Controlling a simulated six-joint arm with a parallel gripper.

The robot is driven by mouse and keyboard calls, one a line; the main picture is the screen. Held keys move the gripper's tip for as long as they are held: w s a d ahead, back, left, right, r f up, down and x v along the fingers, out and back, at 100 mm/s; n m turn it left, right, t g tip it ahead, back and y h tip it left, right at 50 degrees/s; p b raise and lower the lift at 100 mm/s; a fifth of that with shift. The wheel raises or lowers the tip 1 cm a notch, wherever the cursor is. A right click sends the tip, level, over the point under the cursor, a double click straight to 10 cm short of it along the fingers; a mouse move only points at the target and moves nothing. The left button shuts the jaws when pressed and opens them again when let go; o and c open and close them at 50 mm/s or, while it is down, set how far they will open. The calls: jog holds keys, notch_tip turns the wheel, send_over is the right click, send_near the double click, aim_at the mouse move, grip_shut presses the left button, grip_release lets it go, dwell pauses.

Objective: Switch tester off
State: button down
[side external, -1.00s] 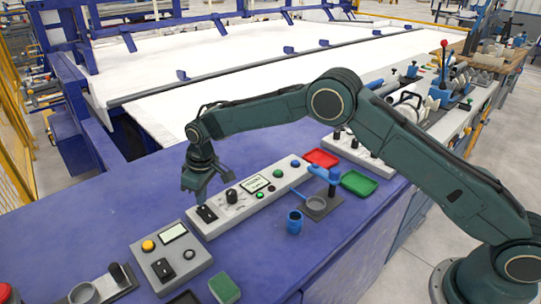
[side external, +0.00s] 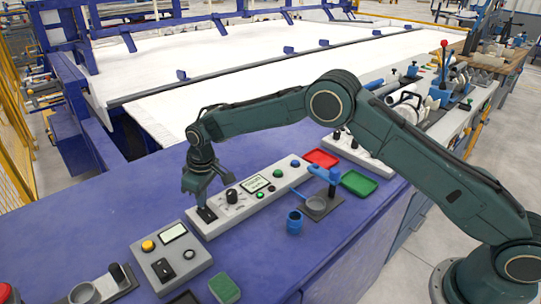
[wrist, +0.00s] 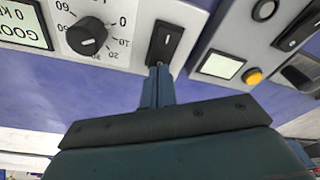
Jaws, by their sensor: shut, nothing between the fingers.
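The tester is a long light-grey panel (side external: 238,208) on the blue bench, with a black rocker switch (side external: 206,214) at its near-left end. A black dial (side external: 232,196), a lit display (side external: 254,184) and green and blue buttons are further along it. In the wrist view the switch (wrist: 165,42) shows a white line mark on its far part. My gripper (wrist: 157,70) is shut and empty, its fingertips at the switch's near end. I cannot tell whether they touch it. In the side view my gripper (side external: 203,204) is just above the switch, partly overlapping its surroundings.
A second grey box (side external: 171,256) with a yellow button, small display and black switch stands nearby at the front. A blue cup (side external: 295,222), a blue-handled fixture (side external: 317,206), a red tray (side external: 321,158) and a green tray (side external: 359,183) lie to the right.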

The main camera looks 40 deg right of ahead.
jog(key=shift+f, duration=0.7)
dwell(0.5)
jog(key=shift+r, duration=3.6)
